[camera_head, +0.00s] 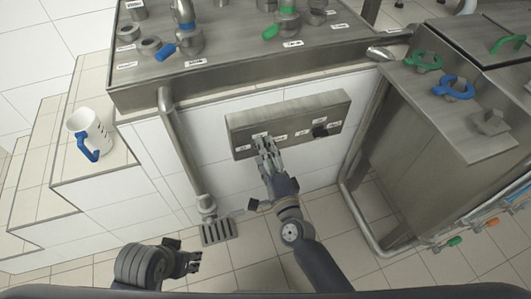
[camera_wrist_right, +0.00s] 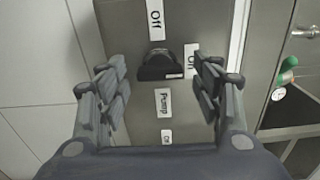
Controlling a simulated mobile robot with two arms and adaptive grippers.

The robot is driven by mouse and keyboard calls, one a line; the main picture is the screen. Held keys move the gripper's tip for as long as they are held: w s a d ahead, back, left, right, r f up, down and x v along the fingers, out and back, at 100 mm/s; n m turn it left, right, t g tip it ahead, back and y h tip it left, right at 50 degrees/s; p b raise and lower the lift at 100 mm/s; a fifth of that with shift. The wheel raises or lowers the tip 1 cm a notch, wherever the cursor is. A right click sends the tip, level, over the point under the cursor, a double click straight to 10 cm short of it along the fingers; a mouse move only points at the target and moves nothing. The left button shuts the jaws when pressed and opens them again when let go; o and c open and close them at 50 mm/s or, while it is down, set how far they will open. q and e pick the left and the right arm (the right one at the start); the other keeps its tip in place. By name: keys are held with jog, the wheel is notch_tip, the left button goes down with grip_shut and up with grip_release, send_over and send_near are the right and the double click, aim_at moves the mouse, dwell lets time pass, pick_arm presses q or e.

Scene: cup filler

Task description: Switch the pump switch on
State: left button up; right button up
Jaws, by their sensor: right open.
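The grey switch panel (camera_head: 240,118) is fixed to the white tiled wall in the head view. A black knob (camera_head: 320,131) shows at its right part. My right gripper (camera_head: 266,146) is in front of the panel's left-middle part and hides some of it. In the right wrist view the gripper (camera_wrist_right: 160,88) is open and empty, with a black knob (camera_wrist_right: 160,68) in the gap between its fingers, not gripped. A "Pump" label (camera_wrist_right: 163,102) lies just below that knob, with "Off" and partly hidden "On" labels around it. My left gripper (camera_head: 188,262) is low at left, away from the panel.
A steel counter (camera_head: 225,90) with blue- and green-handled valves overhangs the panel. A vertical pipe (camera_head: 180,140) stands left of it. A steel cabinet (camera_head: 410,140) is at right. A white mug (camera_head: 95,126) with a blue handle stands on the tiled step at left.

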jog(key=v, duration=1.2)
jog(key=shift+w, duration=0.1)
